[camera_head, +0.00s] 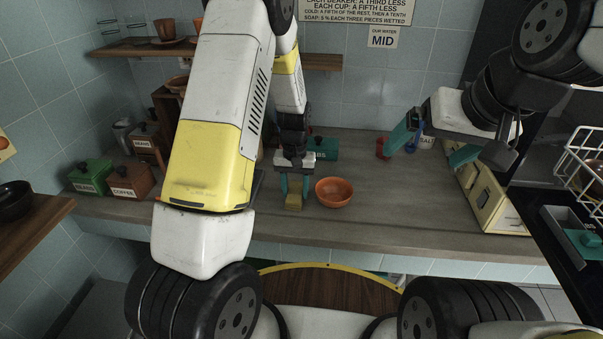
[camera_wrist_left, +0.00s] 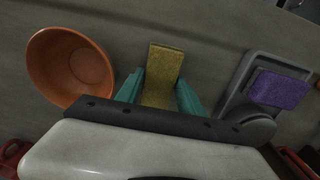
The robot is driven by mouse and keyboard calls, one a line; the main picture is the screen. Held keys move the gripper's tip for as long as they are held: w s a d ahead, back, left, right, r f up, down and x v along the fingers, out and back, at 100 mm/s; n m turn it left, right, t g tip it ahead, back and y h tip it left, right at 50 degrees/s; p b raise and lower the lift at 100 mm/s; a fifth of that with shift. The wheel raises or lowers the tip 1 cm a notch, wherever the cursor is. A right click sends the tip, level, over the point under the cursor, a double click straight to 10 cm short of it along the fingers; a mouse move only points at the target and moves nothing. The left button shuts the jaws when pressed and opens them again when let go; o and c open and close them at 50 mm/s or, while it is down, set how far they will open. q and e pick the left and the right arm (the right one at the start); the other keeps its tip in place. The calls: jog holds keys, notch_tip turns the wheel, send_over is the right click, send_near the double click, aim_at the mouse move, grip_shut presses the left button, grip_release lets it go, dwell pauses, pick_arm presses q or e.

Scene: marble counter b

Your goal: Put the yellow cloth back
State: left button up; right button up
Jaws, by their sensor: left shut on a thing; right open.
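The yellow cloth (camera_head: 294,202), a small folded-looking block, is between the teal fingers of my left gripper (camera_head: 294,188), which is shut on it. In the left wrist view the yellow cloth (camera_wrist_left: 165,66) sticks out past the fingertips of my left gripper (camera_wrist_left: 160,95). It is over the wooden counter, just left of the orange bowl in the head view; whether it touches the counter I cannot tell. My right gripper (camera_head: 431,150) is open and empty above the counter's right side, near the salt container.
The orange bowl (camera_head: 334,192) stands close beside my left gripper. In the left wrist view a purple sponge (camera_wrist_left: 281,88) lies on a grey tray (camera_wrist_left: 242,80). Green (camera_head: 90,177) and brown (camera_head: 129,180) canisters stand at the left.

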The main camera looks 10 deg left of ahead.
aim_at(295, 192)
pick_arm(q)
jog(key=o, duration=1.3)
jog(key=shift+f, duration=0.15)
notch_tip(295, 192, up, 13)
jog(key=s+a+r+t+h, duration=0.2)
jog(key=s+r+t, duration=0.1)
jog(key=s+r, duration=0.8)
jog(key=s+a+r+t, duration=0.1)
jog(key=s+r+t, duration=0.2)
jog(key=s+r, duration=0.4)
jog(key=s, duration=0.4)
jog(key=shift+s+r+m, duration=0.2)
jog(key=shift+r+m, duration=0.1)
jog(key=shift+r, duration=0.05)
